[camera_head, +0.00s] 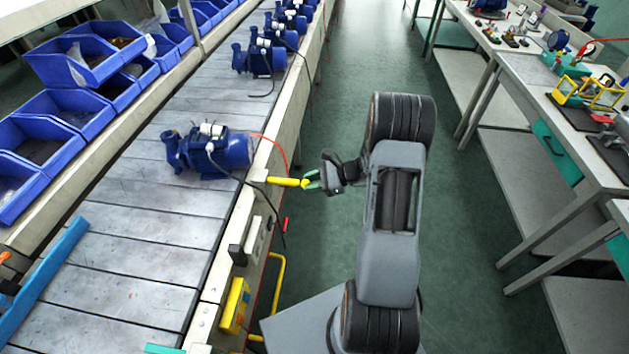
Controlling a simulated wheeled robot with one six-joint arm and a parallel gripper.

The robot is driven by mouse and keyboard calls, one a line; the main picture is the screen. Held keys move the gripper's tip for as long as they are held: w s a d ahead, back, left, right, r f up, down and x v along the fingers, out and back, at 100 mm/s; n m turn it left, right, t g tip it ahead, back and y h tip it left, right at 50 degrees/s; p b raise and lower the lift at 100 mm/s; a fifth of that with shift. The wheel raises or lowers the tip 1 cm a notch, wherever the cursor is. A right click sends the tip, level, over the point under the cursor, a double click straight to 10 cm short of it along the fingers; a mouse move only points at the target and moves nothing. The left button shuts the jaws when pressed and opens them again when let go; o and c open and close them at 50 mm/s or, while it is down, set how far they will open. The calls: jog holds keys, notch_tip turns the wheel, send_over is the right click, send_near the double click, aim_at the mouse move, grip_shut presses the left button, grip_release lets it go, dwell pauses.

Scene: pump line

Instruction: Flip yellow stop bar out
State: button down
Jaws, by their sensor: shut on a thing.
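The yellow stop bar (284,181) sits at the right edge of the conveyor, beside the nearest blue pump. It points out to the right, away from the belt, over the edge rail. My gripper (311,182) is at the bar's outer, rounded yellow end, with its green-tipped fingers shut on it. The fingers partly hide that end. The bar's inner end meets a pale block on the rail.
The nearest blue pump (209,151) stands on the slatted conveyor (140,265), with a red and a black cable hanging near the bar. Several pumps stand farther up. Blue bins (55,117) line the left. A workbench (533,85) stands right. Green floor (450,220) between is clear.

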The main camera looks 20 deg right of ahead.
jog(key=shift+s+d+f, duration=0.1)
jog(key=c, duration=1.1)
grip_release()
jog(key=shift+s+d, duration=0.15)
jog(key=v, duration=1.3)
jog(key=shift+s+d+r+b, duration=0.1)
jog(key=shift+d+r+b, duration=0.15)
jog(key=shift+b, duration=0.15)
